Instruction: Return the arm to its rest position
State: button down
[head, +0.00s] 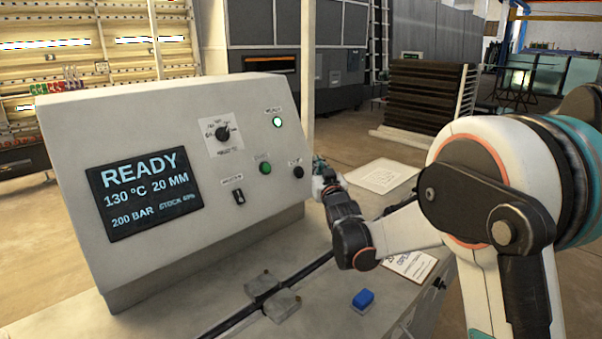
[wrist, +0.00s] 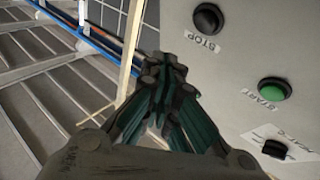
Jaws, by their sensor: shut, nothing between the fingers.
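My arm reaches in from the right in the head view, across the bench beside the control box (head: 155,120). My gripper (head: 318,168) is at the right edge of the box's sloped panel, near the black STOP button (head: 298,172). In the wrist view my gripper (wrist: 165,75) is shut with its fingertips together and nothing between them. The STOP button (wrist: 207,19) and green START button (wrist: 273,90) are to its right. I cannot tell whether the fingertips touch the panel. The box's screen (head: 145,192) reads READY, 130 °C, 20 MM, 200 BAR.
A blue block (head: 363,300), a clamped black cable (head: 290,280) and a paper card (head: 410,264) lie on the bench (head: 220,315). A white sheet (head: 380,176) lies behind my forearm. Dark stacked slats (head: 425,95) stand on the floor farther back.

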dwell(0.3)
jog(key=s+d+r+m+g+h, duration=0.1)
jog(key=s+d+g, duration=0.1)
jog(key=s+d, duration=0.35)
jog(key=s+d+g+h, duration=0.2)
jog(key=s+d, duration=0.1)
jog(key=s, duration=0.6)
jog(key=s+d+r+m+g+h, duration=0.1)
jog(key=s+d+g, duration=0.1)
jog(key=s+d, duration=0.35)
jog(key=s+d+f+g, duration=0.1)
jog(key=s+f+g, duration=0.1)
jog(key=s, duration=0.8)
jog(key=s+d+f+g, duration=0.1)
jog(key=s+f, duration=0.4)
jog(key=s, duration=0.5)
jog(key=s+d+f+m+g, duration=0.1)
jog(key=s+f+g, duration=0.2)
jog(key=s, duration=0.7)
jog(key=shift+f, duration=0.65)
jog(key=shift+d, duration=0.2)
